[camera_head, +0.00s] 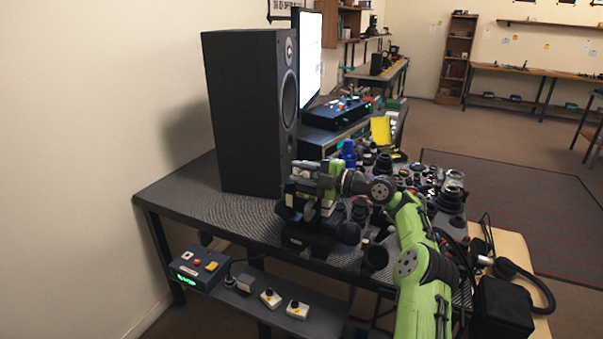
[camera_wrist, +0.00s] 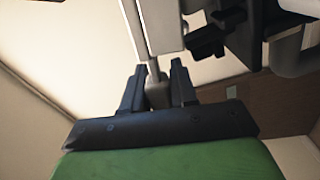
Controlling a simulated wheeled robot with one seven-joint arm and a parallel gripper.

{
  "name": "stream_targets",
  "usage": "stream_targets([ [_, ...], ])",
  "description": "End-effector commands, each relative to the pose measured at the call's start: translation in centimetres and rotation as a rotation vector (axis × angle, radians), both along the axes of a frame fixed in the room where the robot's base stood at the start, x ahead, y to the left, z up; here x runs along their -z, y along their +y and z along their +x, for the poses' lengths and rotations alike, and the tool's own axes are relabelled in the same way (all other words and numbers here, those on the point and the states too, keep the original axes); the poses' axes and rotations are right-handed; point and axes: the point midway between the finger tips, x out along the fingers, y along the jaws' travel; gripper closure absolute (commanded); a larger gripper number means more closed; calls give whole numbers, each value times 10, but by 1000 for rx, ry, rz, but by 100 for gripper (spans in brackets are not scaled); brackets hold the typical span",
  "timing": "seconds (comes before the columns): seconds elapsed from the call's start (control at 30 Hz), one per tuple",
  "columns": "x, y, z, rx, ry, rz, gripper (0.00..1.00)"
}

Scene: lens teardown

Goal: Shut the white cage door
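In the wrist view, the two black fingers of my gripper (camera_wrist: 157,67) stand apart, with a grey rod-like part (camera_wrist: 157,92) between them. A thin grey bar runs up from this part beside a white block (camera_wrist: 160,26). Whether the fingers press on the grey part is unclear. I cannot make out a whole white cage door in either view, nor tell whether the rod and block belong to it. In the head view, the green end of my arm is at the bench beside the black speaker (camera_head: 242,110), and the fingertips cannot be made out.
The dark bench (camera_head: 170,190) is crowded with lenses and black parts right of my arm's end. A black box (camera_head: 503,306) stands at the right. The bench's left end is bare.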

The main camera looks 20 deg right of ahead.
Motion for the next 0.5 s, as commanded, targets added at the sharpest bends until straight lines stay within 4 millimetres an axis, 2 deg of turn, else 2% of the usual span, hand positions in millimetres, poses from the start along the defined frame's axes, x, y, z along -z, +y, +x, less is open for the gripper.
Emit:
stream_targets([
  [0.03,0,0,0,0,1,1,64],
  [0.1,0,0,0,0,1,1,53],
  [0.37,0,0,0,-1,0,0,53],
  [0.5,0,-11,-11,3,1,-1,53],
])
